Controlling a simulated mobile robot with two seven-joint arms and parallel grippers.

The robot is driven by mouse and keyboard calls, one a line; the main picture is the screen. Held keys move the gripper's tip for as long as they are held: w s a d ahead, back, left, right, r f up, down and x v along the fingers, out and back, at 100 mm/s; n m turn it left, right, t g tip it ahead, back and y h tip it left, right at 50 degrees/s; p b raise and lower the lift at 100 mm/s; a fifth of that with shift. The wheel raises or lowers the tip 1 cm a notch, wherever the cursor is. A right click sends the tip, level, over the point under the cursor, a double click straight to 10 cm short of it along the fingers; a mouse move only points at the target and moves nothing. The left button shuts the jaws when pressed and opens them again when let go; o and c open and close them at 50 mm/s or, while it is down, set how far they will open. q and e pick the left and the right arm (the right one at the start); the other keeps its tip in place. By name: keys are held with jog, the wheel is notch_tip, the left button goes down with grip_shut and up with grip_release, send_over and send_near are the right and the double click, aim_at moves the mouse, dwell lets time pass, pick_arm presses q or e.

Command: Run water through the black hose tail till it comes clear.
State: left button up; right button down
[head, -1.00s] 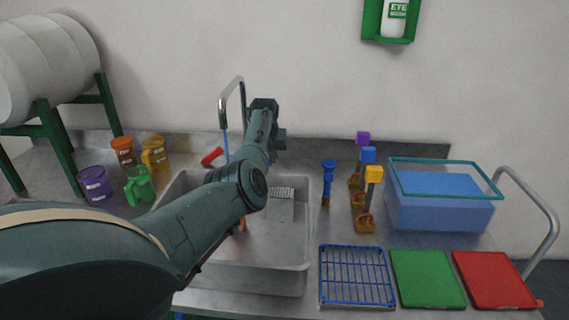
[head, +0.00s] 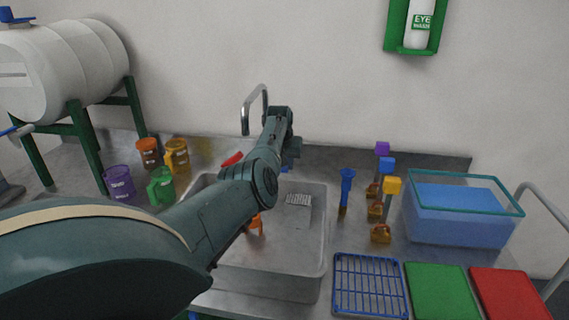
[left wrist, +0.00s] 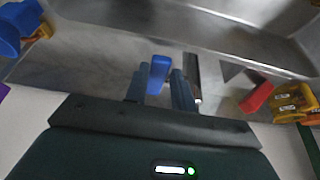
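My left gripper (left wrist: 158,88) is behind the sink, beside the tap. Its two fingers are close on either side of a blue lever (left wrist: 158,72), seemingly gripping it. In the head view my left arm hides most of the lever. The curved metal tap (head: 263,90) stands at the back of the grey sink basin (head: 322,235), with no stream visible under its spout. An orange piece (head: 256,222) shows in the basin, partly behind my arm. I cannot make out a black hose tail. My right gripper is not in view.
Several coloured mugs, such as the green one (head: 161,188), stand left of the sink. A white tank (head: 70,68) stands at far left.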

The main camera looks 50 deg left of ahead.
pick_arm(q)
jog(key=o, duration=0.4)
jog(key=shift+c, duration=0.2)
jog(key=v, duration=1.3)
